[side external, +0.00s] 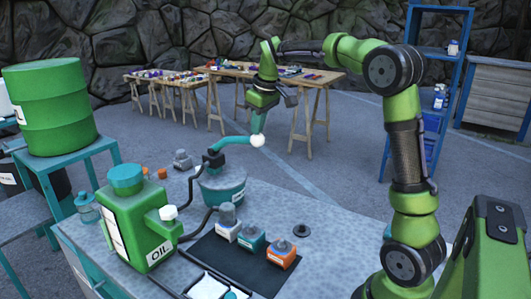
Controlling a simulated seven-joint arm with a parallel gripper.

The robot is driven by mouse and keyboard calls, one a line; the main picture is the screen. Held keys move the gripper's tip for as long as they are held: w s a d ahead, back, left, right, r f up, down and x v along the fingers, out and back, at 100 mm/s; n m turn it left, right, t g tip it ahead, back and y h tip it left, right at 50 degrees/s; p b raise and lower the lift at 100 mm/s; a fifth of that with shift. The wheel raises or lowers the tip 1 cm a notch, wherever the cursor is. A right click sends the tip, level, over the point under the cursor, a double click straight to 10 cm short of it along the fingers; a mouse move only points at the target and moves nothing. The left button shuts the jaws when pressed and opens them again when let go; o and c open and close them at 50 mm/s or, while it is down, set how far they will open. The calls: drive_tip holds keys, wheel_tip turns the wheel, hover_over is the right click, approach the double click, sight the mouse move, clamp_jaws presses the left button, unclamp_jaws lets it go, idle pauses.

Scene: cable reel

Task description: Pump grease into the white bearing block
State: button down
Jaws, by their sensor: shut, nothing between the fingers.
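Three bearing blocks stand in a row on the dark mat at the bench's front: a white one (228,232), a teal one (250,243) and an orange one (281,259). Behind them stands a teal grease bucket (222,188) with a dark pump head (213,159). Its teal lever (235,141) sticks out to the right and ends in a white knob (257,141). My gripper (257,129) points down, shut and empty, right above the knob. I cannot tell whether its fingertips touch the knob. A dark hose (191,192) runs near the bucket; its far end is unclear.
A green oil can (140,225) stands left of the blocks. Small grey and orange items (182,160) lie behind it. A green drum (51,107) is on a stand at left.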

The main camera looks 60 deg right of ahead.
drive_tip(key=shift+s+f+t, duration=0.5)
drive_tip(key=shift+s+f, duration=0.1)
drive_tip(key=shift+f, duration=0.1)
wheel_tip(320, 180, down, 14)
drive_tip(key=s+t, duration=0.2)
drive_tip(key=s, duration=0.1)
drive_tip(key=shift+f, duration=0.25)
drive_tip(key=shift+w+a, duration=0.1)
drive_tip(key=s+a+r, duration=0.1)
drive_tip(key=s+r, duration=0.8)
drive_tip(key=s, duration=0.2)
drive_tip(key=shift+r, duration=0.35)
